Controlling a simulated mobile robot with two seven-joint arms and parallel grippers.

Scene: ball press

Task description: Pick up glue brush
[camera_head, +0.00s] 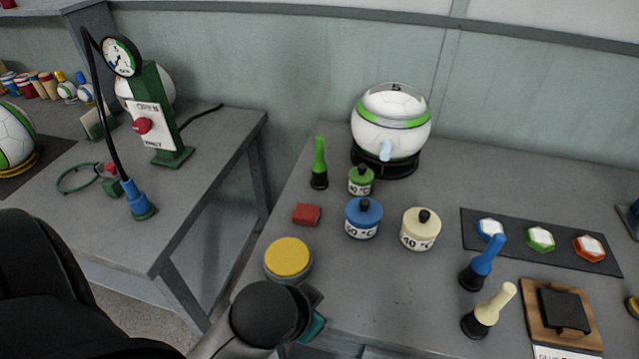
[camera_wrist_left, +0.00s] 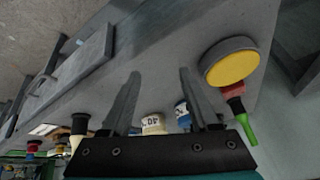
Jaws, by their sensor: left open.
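Three brush-like tools with dark bases stand upright or tilted on the right table: one green-handled (camera_head: 319,163), one blue-handled (camera_head: 482,262), one cream-handled (camera_head: 488,310). Which is the glue brush, I cannot tell. My left gripper (camera_wrist_left: 158,85) is open and empty in the left wrist view, its fingers pointing at the table edge. The green handle (camera_wrist_left: 245,130) shows right of the fingers there. In the head view my left wrist is at the table's front left edge, apart from all three brushes; the gripper is mostly hidden. My right gripper is out of view.
A yellow-topped tin (camera_head: 288,258) stands close to my left wrist. Behind it are a red block (camera_head: 306,214) and green (camera_head: 361,180), blue (camera_head: 363,217) and cream (camera_head: 420,229) lidded jars. A ball press (camera_head: 390,132) stands at the back. A wooden board (camera_head: 537,326) lies front right.

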